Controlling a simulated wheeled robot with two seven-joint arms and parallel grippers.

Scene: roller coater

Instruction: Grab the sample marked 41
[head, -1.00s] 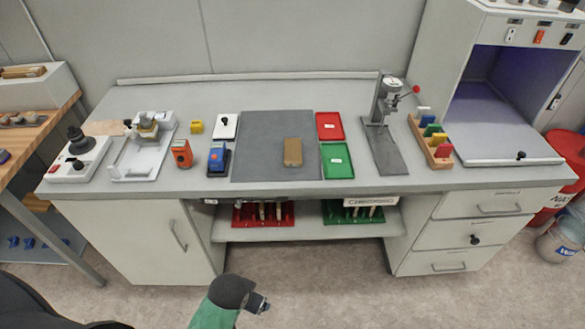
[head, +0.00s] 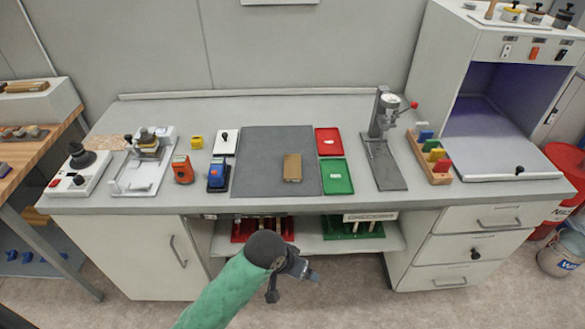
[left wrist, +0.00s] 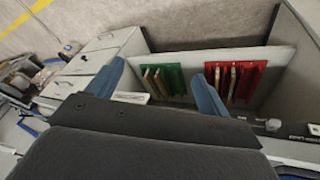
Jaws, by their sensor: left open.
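A red rack (head: 240,232) and a green rack (head: 340,231) stand on the shelf under the bench, each holding thin upright wooden pieces. In the left wrist view the green rack (left wrist: 176,80) and the red rack (left wrist: 257,72) lie beyond my fingers. A tan block (head: 292,168) lies on the dark grey mat (head: 262,150). No mark 41 is readable on any piece. My left gripper (head: 294,283), also in the left wrist view (left wrist: 157,75), is open and empty in front of the shelf, apart from the racks. My right gripper is out of view.
The bench top carries red (head: 329,141) and green (head: 336,177) trays, a stand with a dial (head: 385,150), and orange (head: 182,169) and blue (head: 218,174) devices. A cabinet (head: 145,255) and drawers (head: 462,250) flank the open shelf bay.

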